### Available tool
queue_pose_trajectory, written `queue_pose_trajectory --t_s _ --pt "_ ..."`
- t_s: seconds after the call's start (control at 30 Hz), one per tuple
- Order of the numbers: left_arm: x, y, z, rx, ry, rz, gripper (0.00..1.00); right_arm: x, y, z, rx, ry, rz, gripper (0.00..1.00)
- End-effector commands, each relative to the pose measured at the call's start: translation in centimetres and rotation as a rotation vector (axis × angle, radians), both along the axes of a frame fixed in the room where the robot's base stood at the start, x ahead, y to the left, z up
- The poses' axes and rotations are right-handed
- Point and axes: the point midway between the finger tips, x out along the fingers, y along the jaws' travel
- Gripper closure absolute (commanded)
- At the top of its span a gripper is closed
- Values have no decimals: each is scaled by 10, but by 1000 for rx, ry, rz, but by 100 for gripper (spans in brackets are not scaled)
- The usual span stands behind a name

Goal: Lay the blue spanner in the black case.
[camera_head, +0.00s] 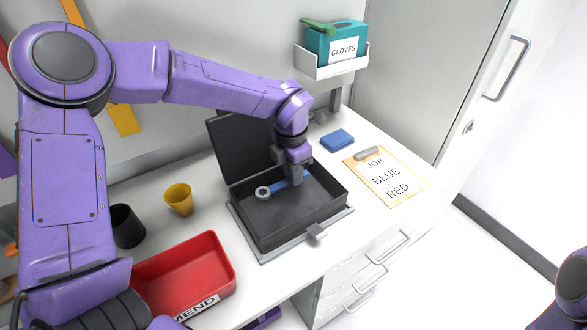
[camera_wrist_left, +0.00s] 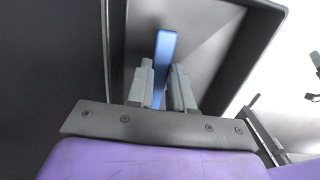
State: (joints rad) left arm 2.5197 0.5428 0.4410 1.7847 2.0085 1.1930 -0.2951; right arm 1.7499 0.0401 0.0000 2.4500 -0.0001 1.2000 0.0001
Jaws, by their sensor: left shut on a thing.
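The blue spanner (camera_head: 276,188) shows in the head view with its grey ring end to the left. In the left wrist view its blue handle (camera_wrist_left: 165,58) runs up between my fingers. My left gripper (camera_head: 297,181) is shut on the handle; the fingers also show in the left wrist view (camera_wrist_left: 161,88). The black case (camera_head: 263,234) lies open on the bench, its lid raised at the back. The spanner is within the case's outline, low over its inside. I cannot tell if it touches the case floor. Part of the handle is hidden by my gripper.
A red tray (camera_head: 188,263) marked MEND, a yellow cup (camera_head: 179,198) and a black cup (camera_head: 127,225) stand left of the case. A blue block (camera_head: 337,140) and a clipboard (camera_head: 386,181) reading JOB BLUE RED lie right. A glove box (camera_head: 335,45) sits on a wall holder behind.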

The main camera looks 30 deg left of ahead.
Motion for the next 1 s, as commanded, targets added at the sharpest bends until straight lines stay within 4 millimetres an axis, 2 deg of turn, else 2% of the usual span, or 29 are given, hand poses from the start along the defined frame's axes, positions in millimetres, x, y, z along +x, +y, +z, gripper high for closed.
queue_pose_trajectory --t_s 0.1,0.43,0.83,0.87,0.9,0.93,1.0 --pt "0 0 -15 -1 2 0 100 0 0 -10 0 0 0 28" --pt "0 0 -45 0 1 0 100 0 0 -27 0 0 0 28" --pt "0 0 -50 0 0 0 100 0 0 -30 0 0 0 28" --pt "0 0 -50 0 0 0 69 0 0 -30 0 0 0 28" --pt "0 0 -50 0 0 0 56 0 0 -30 0 0 0 28" --pt "0 0 -50 0 0 0 49 0 0 -30 0 0 0 28" --pt "0 0 -50 0 0 0 49 0 0 -30 0 0 0 28"
